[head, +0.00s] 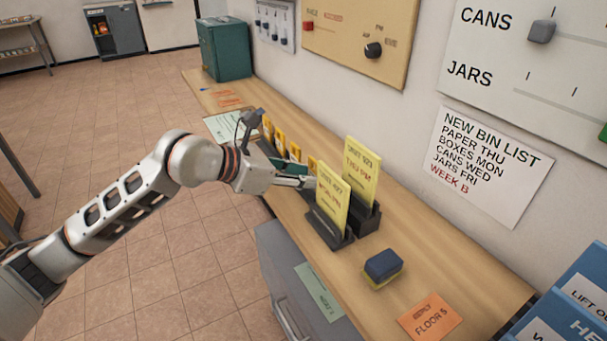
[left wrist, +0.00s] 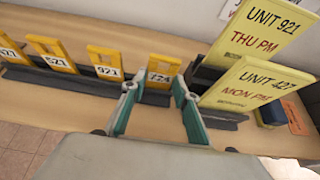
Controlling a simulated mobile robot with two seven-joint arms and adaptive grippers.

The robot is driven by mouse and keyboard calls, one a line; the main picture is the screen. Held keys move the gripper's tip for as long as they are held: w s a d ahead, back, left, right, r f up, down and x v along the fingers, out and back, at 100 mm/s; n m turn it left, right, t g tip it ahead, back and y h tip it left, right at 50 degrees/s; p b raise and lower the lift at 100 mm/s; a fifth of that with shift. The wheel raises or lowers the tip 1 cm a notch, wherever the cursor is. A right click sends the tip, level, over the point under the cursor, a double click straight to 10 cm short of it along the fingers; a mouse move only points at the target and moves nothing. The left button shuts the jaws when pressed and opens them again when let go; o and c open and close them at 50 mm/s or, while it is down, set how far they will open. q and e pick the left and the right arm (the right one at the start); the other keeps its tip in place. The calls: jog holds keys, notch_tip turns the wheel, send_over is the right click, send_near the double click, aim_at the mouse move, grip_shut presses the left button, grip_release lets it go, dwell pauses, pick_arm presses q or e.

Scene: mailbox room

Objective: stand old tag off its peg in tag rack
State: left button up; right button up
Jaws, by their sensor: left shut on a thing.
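My left gripper (head: 300,180) reaches over the counter from the left. In the left wrist view its two teal fingers (left wrist: 155,88) are shut on a yellow number tag (left wrist: 160,71), one finger on each side. The tag's number looks like 424 but is small and blurred. It stands about upright at the right end of a row of similar yellow tags, among them one marked 921 (left wrist: 106,60) and one marked 521 (left wrist: 52,53). They stand along a dark tag rack (left wrist: 75,84). I cannot tell whether the held tag is clear of its peg.
Two yellow cards, UNIT 427 MON PM (head: 331,199) and UNIT 921 THU PM (head: 361,172), stand in dark holders close right of the gripper. A blue and yellow sponge (head: 383,267) and an orange FLOOR 5 note (head: 430,316) lie on the counter (head: 455,272). A wall rises behind.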

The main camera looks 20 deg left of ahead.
pick_arm(q)
jog(key=o, duration=1.1)
jog(key=shift+a, duration=0.1)
jog(key=v, duration=1.2)
jog(key=shift+f, duration=0.1)
